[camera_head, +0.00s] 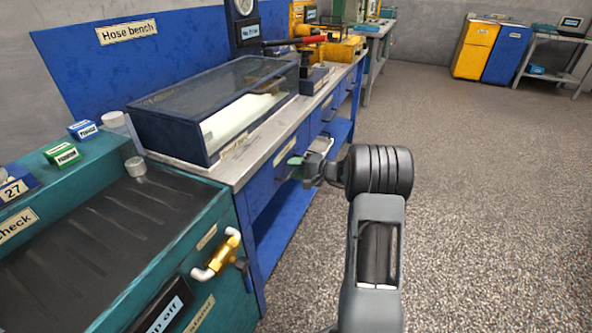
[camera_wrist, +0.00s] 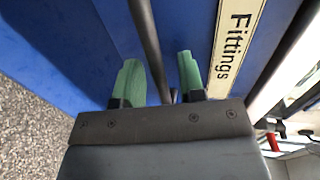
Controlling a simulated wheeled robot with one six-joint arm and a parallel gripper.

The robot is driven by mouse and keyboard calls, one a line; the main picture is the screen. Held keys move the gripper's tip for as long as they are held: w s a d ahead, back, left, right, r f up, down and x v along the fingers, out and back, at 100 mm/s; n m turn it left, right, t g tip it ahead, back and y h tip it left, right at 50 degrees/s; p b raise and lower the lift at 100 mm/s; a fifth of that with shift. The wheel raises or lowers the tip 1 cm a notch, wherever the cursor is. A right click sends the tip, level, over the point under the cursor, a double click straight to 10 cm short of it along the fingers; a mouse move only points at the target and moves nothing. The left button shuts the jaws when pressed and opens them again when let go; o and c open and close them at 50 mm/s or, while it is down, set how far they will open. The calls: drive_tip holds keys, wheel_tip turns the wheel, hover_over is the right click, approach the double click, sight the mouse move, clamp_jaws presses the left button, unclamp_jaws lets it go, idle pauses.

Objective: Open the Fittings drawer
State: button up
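The Fittings drawer is a blue panel (camera_wrist: 75,45) in the wrist view, with a cream "Fittings" label (camera_wrist: 236,40). A dark bar handle (camera_wrist: 148,35) runs across its front. My gripper (camera_wrist: 160,78) has two green fingertips, one on each side of the bar. A gap shows between the bar and each fingertip, so the gripper is open around the handle and not clamped. In the head view my gripper (camera_head: 298,163) is at the blue front of the hose bench, and my wrist hides part of it. The drawer looks closed.
The hose bench's metal top (camera_head: 248,155) carries a glass-lidded case (camera_head: 215,105). A teal check bench (camera_head: 110,220) with a yellow valve (camera_head: 222,252) stands at the near left. The speckled floor (camera_head: 470,200) to the right is clear.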

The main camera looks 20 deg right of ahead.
drive_tip(key=shift+w, duration=0.1)
clamp_jaws()
idle(0.3)
